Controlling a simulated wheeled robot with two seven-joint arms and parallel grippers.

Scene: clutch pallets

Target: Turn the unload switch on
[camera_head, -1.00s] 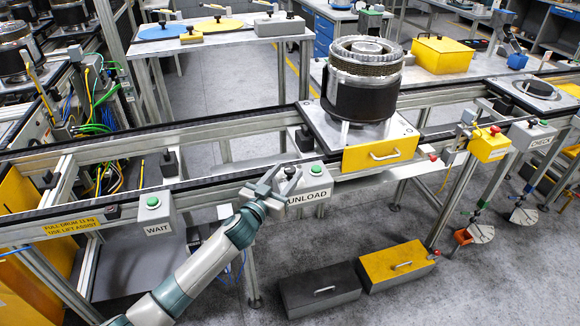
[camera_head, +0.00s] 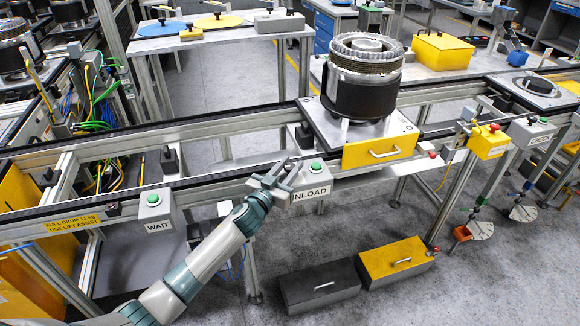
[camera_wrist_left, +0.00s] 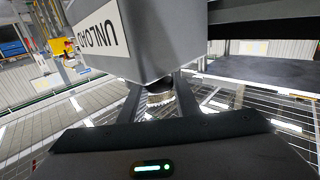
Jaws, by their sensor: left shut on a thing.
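The grey UNLOAD box (camera_head: 308,179) is on the front rail of the conveyor, with a green button (camera_head: 317,165) on top. My left gripper (camera_head: 291,165) is at the left side of this box and partly covers the label. In the left wrist view, the box (camera_wrist_left: 165,35) with its UNLOAD label fills the upper middle. A small dark knob-like part (camera_wrist_left: 159,97) shows below it between my fingers, and the gripper is shut on it. Whether the switch is on or off cannot be told. My right gripper is not in view.
A WAIT box (camera_head: 156,208) is to the left on the rail. Black (camera_head: 318,288) and yellow (camera_head: 396,264) cases lie on the floor below.

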